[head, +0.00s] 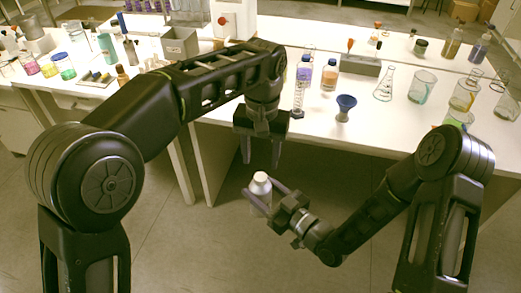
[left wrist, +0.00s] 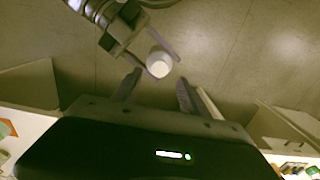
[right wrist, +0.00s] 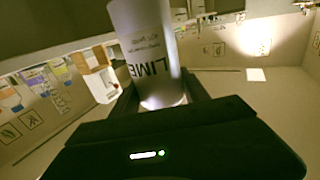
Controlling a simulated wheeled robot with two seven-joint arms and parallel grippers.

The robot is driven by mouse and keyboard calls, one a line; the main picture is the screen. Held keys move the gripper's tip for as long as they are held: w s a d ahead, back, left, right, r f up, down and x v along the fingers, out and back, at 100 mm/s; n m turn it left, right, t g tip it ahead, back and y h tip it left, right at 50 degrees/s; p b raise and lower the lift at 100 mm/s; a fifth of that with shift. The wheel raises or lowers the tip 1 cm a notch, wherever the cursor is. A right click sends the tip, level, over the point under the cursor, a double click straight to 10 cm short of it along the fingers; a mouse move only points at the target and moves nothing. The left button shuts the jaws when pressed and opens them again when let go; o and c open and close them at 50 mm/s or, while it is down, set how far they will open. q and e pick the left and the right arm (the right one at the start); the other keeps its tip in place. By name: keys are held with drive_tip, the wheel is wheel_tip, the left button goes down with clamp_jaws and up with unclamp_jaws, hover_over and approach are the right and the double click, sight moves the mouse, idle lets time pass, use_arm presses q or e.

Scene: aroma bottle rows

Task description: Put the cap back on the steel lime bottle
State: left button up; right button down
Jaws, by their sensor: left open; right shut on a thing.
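The steel lime bottle (head: 259,189) is held upright in front of the table by my right gripper (head: 267,194), which is shut on its body. The right wrist view shows its grey wall with the word LIME (right wrist: 148,55); one end is cut off by the frame. A white round top (head: 260,177) shows on the bottle, and also in the left wrist view (left wrist: 158,66). It looks like a cap, but whether it is seated cannot be told. My left gripper (head: 261,161) is open and empty, pointing down just above the bottle's top.
The white table (head: 225,112) lies behind the grippers. The floor space around the bottle is clear.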

sight(260, 176)
use_arm(q)
drive_tip(key=n, duration=0.2)
drive_tip(key=r+n, duration=0.1)
drive_tip(key=n, duration=0.1)
drive_tip(key=shift+w+r, duration=0.1)
drive_tip(key=shift+r, duration=0.05)
drive_tip(key=shift+f, duration=4)
clamp_jaws()
